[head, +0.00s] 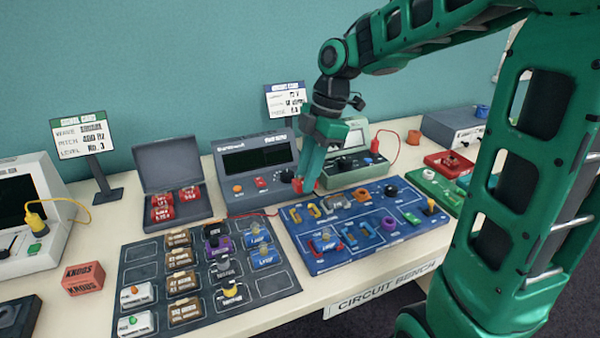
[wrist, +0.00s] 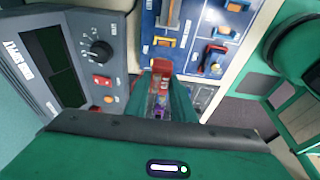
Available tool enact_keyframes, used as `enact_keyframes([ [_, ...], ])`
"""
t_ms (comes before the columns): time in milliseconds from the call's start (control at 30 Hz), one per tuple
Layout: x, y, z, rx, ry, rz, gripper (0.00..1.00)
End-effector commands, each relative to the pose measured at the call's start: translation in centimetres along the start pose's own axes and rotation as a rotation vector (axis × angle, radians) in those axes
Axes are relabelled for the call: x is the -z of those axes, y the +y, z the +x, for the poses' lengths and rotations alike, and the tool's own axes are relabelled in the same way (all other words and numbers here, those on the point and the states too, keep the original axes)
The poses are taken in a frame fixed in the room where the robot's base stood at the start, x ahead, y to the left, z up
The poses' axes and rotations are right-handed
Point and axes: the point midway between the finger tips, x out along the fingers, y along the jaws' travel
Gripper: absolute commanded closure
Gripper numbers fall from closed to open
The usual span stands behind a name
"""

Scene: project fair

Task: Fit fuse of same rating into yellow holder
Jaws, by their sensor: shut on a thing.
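My gripper (head: 302,186) is shut on a red fuse (head: 298,184), in front of the grey meter and near the back left corner of the blue circuit board (head: 380,252). In the wrist view the red fuse (wrist: 162,67) shows between the fingertips (wrist: 163,90), beside the board's edge. A yellow holder (head: 295,215) sits on the board in the head view. A yellow bracket also shows close ahead of the fuse in the wrist view (wrist: 163,41). The rating on the held fuse cannot be read. An open grey case (head: 180,223) holds several red fuses.
The grey meter (head: 228,165) with a dark screen stands behind. A dark parts mat (head: 270,285) with labelled blocks lies front left of the board. A green instrument (head: 340,170) stands behind the board. A sign (head: 285,99) rises at the back, its text too small.

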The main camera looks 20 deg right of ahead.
Motion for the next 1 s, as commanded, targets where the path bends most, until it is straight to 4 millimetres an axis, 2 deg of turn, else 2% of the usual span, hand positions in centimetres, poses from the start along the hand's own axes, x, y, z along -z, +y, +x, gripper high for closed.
enact_keyframes([
  [600,-1.3,-0.1,5.0,0.001,-0.001,-0.001,0.99],
  [1000,-1.8,-0.1,6.5,0.001,-0.001,-0.001,0.99],
])
